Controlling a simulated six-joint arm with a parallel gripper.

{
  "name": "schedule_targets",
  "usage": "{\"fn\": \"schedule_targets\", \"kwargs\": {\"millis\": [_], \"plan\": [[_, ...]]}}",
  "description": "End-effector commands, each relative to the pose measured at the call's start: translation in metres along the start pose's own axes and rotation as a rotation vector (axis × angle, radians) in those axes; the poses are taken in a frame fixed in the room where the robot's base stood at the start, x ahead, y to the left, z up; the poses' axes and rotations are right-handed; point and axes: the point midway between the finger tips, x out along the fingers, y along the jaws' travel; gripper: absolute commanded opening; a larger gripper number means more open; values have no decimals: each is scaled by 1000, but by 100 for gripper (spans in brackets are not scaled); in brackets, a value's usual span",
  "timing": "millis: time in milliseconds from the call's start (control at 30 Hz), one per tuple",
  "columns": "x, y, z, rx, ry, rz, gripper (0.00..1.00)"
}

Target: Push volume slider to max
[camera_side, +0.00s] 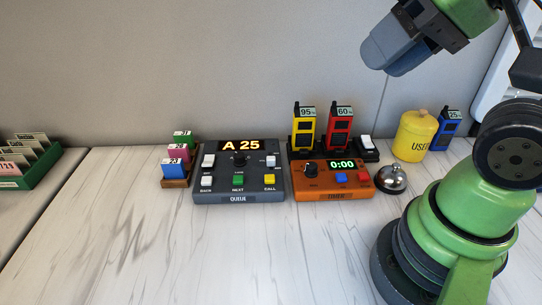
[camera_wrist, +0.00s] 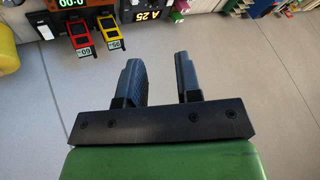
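The grey queue panel (camera_side: 217,193) stands on the table left of centre, its display reading "A 25". In the wrist view the panel's display (camera_wrist: 140,15) shows upside down at the top edge, mostly cut off. My gripper (camera_side: 388,57) is high above the table at the upper right, away from the panel. Its fingers (camera_wrist: 159,62) are apart with nothing between them.
An orange timer (camera_side: 335,195) sits right of the panel, with yellow (camera_side: 303,127) and red (camera_side: 340,127) radios behind it. A bell (camera_side: 391,180) and yellow canister (camera_side: 415,140) stand further right. Coloured cards (camera_side: 175,167) stand left. The front table is clear.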

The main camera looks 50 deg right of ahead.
Motion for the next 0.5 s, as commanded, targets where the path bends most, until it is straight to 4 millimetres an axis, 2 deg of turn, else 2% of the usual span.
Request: {"fn": "schedule_targets", "kwargs": {"millis": [167, 267, 367, 500], "plan": [[19, -4, -28, 65, -79, 64, 47], [41, -6, -51, 120, -139, 119, 47], [69, -5, -70, 175, -197, 177, 47], [117, 1, -90, 250, -273, 262, 47]]}}
